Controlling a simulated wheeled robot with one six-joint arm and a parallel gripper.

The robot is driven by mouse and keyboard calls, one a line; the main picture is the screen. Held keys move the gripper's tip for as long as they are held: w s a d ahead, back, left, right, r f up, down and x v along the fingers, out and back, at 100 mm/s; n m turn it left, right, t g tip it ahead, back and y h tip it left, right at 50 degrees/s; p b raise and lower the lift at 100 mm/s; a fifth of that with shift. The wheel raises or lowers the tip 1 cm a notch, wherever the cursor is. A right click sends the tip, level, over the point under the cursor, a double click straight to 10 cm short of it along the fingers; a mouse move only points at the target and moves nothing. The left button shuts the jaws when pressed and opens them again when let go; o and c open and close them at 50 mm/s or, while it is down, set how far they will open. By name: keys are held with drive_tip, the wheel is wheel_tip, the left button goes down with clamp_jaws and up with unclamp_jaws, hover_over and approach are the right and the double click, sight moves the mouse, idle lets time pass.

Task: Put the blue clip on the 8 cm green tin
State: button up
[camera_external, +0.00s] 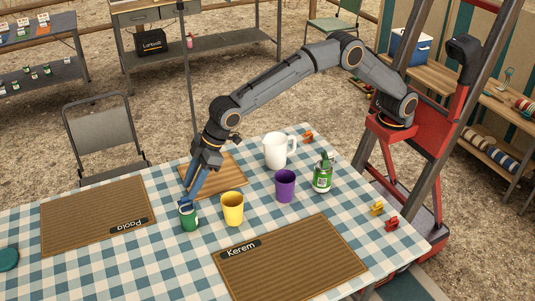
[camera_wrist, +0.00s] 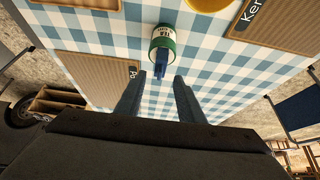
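A green tin with a white label (camera_external: 189,219) stands on the checked tablecloth, left of the yellow cup; it also shows in the wrist view (camera_wrist: 163,40). The blue clip (camera_wrist: 160,66) is at the near rim of this tin and looks attached to it. My gripper (camera_wrist: 160,76) points at the tin, with its two fingers apart on either side of the clip and visible gaps. In the external view, my gripper (camera_external: 190,197) comes down over the tin's rim. A second green tin (camera_external: 322,181) stands at the right with a green clip on top. I cannot read either tin's size.
A yellow cup (camera_external: 232,209), a purple cup (camera_external: 285,187) and a white pitcher (camera_external: 275,152) stand to the right. A wooden board (camera_external: 228,172) lies behind my gripper. Small orange (camera_external: 308,137), yellow (camera_external: 377,208) and red (camera_external: 391,224) clips lie at the right. Placemats lie left and front.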

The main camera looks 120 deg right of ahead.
drive_tip(key=v, duration=0.6)
drive_tip(key=s+d+f+g, duration=0.2)
drive_tip(key=s+f, duration=0.2)
drive_tip(key=s, duration=1.4)
drive_tip(key=s+d+f+g, duration=0.2)
drive_tip(key=s+f, duration=0.2)
drive_tip(key=s, duration=1.4)
drive_tip(key=s+d+f+g, duration=0.2)
drive_tip(key=s+d+f, duration=0.1)
drive_tip(key=s, duration=1.5)
drive_tip(key=shift+f+m, duration=0.3)
drive_tip(key=shift+f, duration=0.25)
drive_tip(key=r+p, duration=0.2)
drive_tip(key=p, duration=0.1)
drive_tip(key=r+p, duration=0.1)
drive_tip(key=p, duration=0.2)
drive_tip(key=s+a+r+p, duration=0.1)
drive_tip(key=r+p, duration=0.1)
drive_tip(key=p, duration=0.2)
drive_tip(key=shift+r, duration=0.3)
